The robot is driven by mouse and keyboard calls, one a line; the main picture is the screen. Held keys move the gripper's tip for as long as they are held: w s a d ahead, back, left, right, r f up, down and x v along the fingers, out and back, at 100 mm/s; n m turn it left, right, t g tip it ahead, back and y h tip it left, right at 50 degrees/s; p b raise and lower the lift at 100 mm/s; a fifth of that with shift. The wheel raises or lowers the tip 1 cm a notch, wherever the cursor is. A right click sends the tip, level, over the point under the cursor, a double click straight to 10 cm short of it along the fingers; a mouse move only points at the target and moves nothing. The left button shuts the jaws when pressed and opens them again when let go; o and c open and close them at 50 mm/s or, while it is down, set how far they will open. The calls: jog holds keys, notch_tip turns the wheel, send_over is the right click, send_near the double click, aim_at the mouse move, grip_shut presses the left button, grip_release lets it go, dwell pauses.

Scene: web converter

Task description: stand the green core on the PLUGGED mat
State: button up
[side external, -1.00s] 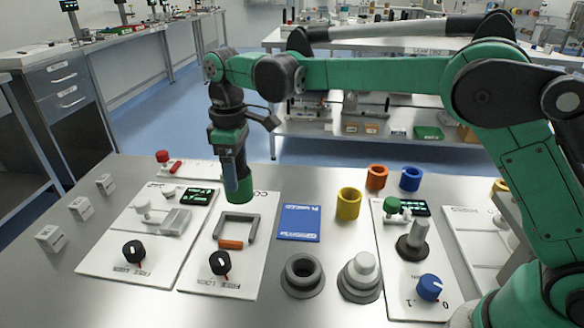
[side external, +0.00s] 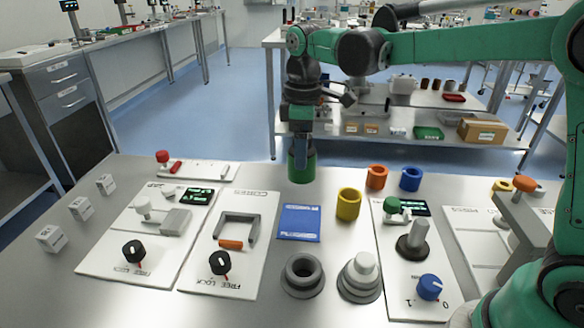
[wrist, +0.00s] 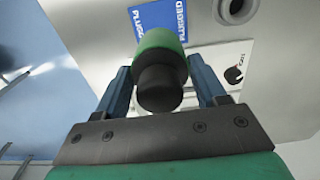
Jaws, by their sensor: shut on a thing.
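The green core (side external: 301,167) is upright in my gripper (side external: 300,150), which is shut on it. It hangs above the far edge of the table, behind the blue PLUGGED mat (side external: 299,223). In the wrist view the green core (wrist: 158,45) sits between the two blue fingers of my gripper (wrist: 160,85), and a dark cylindrical plug (wrist: 158,88) shows at its near end. The PLUGGED mat (wrist: 183,22) lies beyond it there, partly hidden by the core. The mat is empty.
Yellow (side external: 348,204), orange (side external: 377,176) and blue (side external: 410,178) cores stand right of the mat. A grey ring (side external: 302,274) and a stepped post (side external: 361,277) stand in front. The CORES panel (side external: 232,240) with a grey bracket lies left.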

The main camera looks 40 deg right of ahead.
notch_tip(320, 180, down, 11)
jog(key=shift+r, duration=0.1)
dwell(0.3)
jog(key=o, duration=1.2)
